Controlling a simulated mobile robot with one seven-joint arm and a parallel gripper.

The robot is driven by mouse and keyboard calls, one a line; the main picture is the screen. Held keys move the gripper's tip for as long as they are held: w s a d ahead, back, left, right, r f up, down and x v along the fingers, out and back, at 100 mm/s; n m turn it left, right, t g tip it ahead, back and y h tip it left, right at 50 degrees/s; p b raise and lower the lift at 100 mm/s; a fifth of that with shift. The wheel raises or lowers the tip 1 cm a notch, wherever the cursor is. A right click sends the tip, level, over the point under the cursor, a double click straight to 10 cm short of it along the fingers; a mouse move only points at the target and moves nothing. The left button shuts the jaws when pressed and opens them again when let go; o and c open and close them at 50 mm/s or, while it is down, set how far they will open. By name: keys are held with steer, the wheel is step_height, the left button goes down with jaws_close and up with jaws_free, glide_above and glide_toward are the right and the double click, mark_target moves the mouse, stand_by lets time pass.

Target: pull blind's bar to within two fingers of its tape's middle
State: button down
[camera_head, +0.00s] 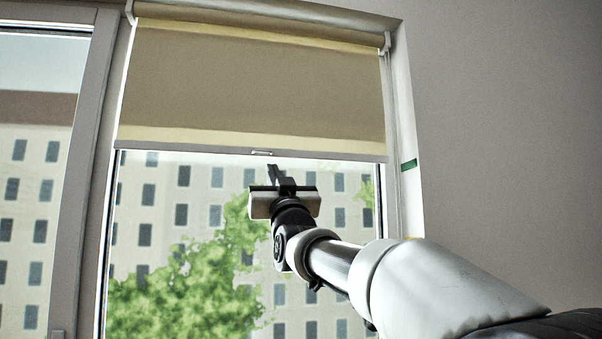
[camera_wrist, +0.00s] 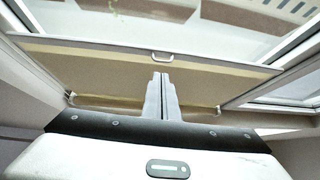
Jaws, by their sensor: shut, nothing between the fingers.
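The beige roller blind (camera_head: 255,85) hangs partly down over the upper window. Its pale bottom bar (camera_head: 200,148) has a small handle (camera_head: 262,152) at the middle. A short green tape (camera_head: 409,164) is on the right window frame, close to the height of the bar's right end. My gripper (camera_head: 273,172) is shut and empty just below the handle. In the wrist view the shut fingers (camera_wrist: 162,82) point toward the handle (camera_wrist: 162,57), with the bar (camera_wrist: 225,65) and blind behind. I cannot tell whether the fingertips touch anything.
Window frames stand left (camera_head: 72,170) and right of the glass. A plain grey wall (camera_head: 510,130) fills the right side. Below the bar is open space before the glass, with a tree and building outside.

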mark_target(264, 151)
steer(key=w+a+r+t+p, duration=0.1)
steer(key=w+a+r+p, duration=0.1)
steer(key=w+r+p, duration=0.3)
steer(key=w+a+r+t+p, duration=0.1)
steer(key=r+p, duration=0.2)
steer(key=r, duration=0.4)
steer(key=shift+m, duration=0.4)
steer(key=shift+w+a+f+b, duration=0.15)
steer(key=shift+w+f, duration=0.1)
steer(key=shift+f, duration=0.5)
steer(key=shift+w+a+f+b, duration=0.15)
steer(key=shift+w+f, duration=0.1)
steer(key=shift+f, duration=0.5)
steer(key=shift+w+f+b, duration=0.15)
steer(key=shift+w+f, duration=0.1)
steer(key=shift+f, duration=0.5)
steer(key=shift+f, duration=0.1)
step_height(264, 151, down, 25)
steer(key=b, duration=2.2)
